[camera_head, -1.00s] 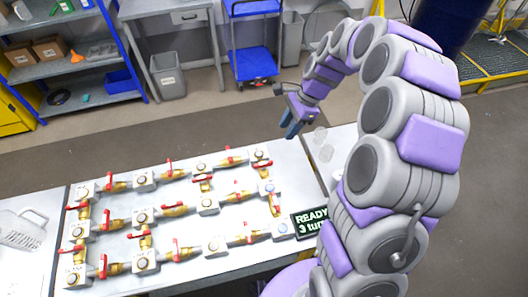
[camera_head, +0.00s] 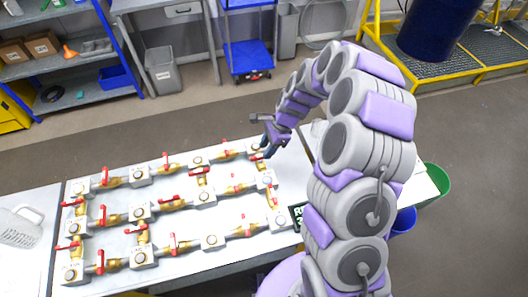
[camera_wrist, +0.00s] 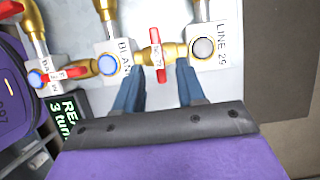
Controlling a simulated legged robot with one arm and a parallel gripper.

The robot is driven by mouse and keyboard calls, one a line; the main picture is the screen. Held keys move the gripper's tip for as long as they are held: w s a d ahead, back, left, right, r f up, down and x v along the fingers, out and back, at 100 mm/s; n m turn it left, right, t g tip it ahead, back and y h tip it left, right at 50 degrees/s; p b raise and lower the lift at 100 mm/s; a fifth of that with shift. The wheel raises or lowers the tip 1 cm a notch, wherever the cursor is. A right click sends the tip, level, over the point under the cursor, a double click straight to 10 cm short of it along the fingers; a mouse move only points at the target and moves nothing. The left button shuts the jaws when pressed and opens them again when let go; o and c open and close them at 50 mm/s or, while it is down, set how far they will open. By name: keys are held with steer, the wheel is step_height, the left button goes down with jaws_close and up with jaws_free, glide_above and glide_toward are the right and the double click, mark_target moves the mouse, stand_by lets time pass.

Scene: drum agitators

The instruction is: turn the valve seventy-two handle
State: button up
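In the wrist view a brass valve with a red handle (camera_wrist: 155,55) sits between a block marked BLAN (camera_wrist: 112,63) and a block marked LINE 29 (camera_wrist: 208,46). A small tag on it seems to read 72. My gripper (camera_wrist: 158,73) has two blue fingers, open and apart, with the near end of this handle in the gap between them. I cannot tell whether either finger touches it. In the head view my gripper (camera_head: 266,150) is over the far right corner of the pipe board, and it partly hides the valve there.
The pale board (camera_head: 115,245) carries several other brass valves with red handles. A display (camera_wrist: 70,115) reading 3 turns stands at the board's right side. A blue cart (camera_head: 248,60) and shelves (camera_head: 60,60) stand behind, across open floor.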

mark_target(260, 157)
steer(key=shift+x, duration=1.35)
jaws_close()
